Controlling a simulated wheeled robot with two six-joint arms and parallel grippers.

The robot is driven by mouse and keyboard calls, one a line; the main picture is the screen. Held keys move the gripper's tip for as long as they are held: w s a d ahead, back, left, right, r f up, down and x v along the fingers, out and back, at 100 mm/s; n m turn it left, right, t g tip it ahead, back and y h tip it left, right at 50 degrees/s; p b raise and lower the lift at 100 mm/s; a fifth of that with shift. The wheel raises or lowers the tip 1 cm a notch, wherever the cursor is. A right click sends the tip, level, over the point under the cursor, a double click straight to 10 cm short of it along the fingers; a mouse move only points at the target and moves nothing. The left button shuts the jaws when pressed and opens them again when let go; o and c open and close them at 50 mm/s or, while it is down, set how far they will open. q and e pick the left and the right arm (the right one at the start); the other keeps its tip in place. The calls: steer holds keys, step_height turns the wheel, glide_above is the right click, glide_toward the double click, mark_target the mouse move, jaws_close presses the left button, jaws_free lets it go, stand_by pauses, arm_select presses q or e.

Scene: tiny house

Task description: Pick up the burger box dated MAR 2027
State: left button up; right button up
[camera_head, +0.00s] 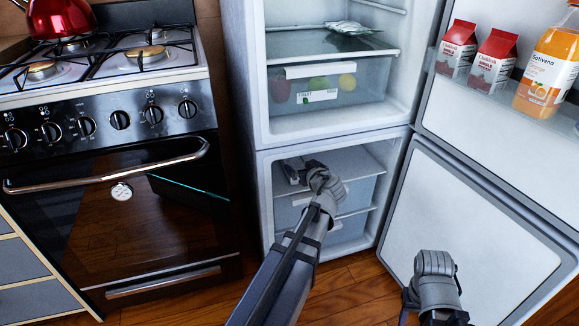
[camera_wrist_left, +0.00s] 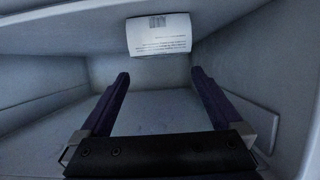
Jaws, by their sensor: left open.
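No burger box and no MAR 2027 date can be made out in either view. My left gripper (camera_head: 292,171) reaches into the upper part of the open freezer compartment (camera_head: 356,163). In the left wrist view its two fingers (camera_wrist_left: 160,76) are wide apart with nothing between them. A white label (camera_wrist_left: 159,34) with a barcode and small, unreadable text shows at the back, above and beyond the fingertips. I cannot tell what it is fixed to. My right gripper (camera_head: 435,265) is in front of the freezer door; its fingers are hidden.
The freezer door (camera_head: 480,235) stands open on the right. Above are the fridge compartment, with a fruit drawer (camera_head: 318,92), and door shelves with red-and-white cartons (camera_head: 492,62) and an orange juice bottle (camera_head: 546,72). A stove (camera_head: 120,170) stands left. Freezer walls flank my left fingers.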

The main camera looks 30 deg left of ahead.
mark_target(294, 162)
arm_select(q)
steer(key=shift+w+a, duration=0.2)
steer(key=shift+a, duration=0.05)
steer(key=shift+b+x, duration=0.5)
steer(key=shift+x, duration=0.8)
steer(key=b+x, duration=0.1)
steer(key=x, duration=0.1)
steer(key=f+b+x, duration=0.1)
steer(key=x, duration=0.2)
steer(key=shift+s, duration=0.1)
steer(key=shift+r, duration=0.1)
steer(key=shift+c, duration=0.2)
steer(key=c, duration=1.2)
